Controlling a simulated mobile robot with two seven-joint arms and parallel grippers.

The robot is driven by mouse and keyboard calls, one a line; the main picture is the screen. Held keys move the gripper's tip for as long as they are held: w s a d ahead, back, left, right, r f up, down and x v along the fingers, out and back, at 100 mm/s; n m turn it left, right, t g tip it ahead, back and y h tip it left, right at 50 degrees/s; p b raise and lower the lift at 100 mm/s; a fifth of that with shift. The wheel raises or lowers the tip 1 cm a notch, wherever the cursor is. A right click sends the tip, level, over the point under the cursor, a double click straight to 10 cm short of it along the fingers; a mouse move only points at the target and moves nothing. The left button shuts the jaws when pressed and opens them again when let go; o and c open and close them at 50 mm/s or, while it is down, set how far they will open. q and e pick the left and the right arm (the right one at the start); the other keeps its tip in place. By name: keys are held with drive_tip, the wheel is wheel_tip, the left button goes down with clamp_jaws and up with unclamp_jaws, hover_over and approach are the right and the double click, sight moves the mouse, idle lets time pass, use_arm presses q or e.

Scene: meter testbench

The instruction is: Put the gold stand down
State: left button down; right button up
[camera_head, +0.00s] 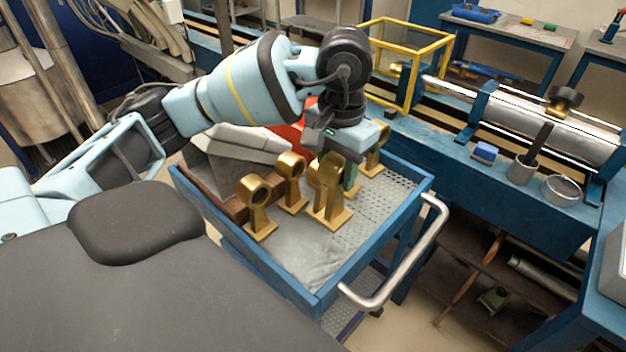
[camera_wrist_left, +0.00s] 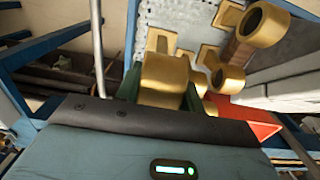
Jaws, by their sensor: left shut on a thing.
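My left gripper (camera_head: 350,172) is over the blue cart, pointing down. It is shut on a gold stand (camera_head: 331,172), which sits between the green fingers (camera_wrist_left: 162,92). The held stand's rounded gold top (camera_wrist_left: 164,76) fills the gap in the wrist view. Its lower part overlaps another gold shape in the head view, so I cannot tell whether its base touches the cart top. Other gold stands with ringed tops stand upright nearby: one at front left (camera_head: 257,208), one behind it (camera_head: 291,184), and one at far right (camera_head: 377,160), partly hidden by my gripper. My right gripper is not in view.
The blue cart (camera_head: 318,297) has a raised rim and a metal handle (camera_head: 405,262). Its grey top is clear at the front and right. Grey blocks (camera_head: 235,150) and a red item (camera_head: 304,122) lie at the back left. A blue bench (camera_head: 520,205) stands behind.

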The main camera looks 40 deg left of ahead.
sight(335, 205)
use_arm(q)
drive_tip(key=shift+w+f+p, duration=0.15)
drive_tip(key=shift+f+p, duration=0.15)
drive_tip(key=shift+f, duration=4.25)
drive_tip(key=shift+f, duration=0.15)
drive_tip(key=c, duration=0.9)
unclamp_jaws()
wheel_tip(335, 205, up, 12)
drive_tip(key=shift+r, duration=0.1)
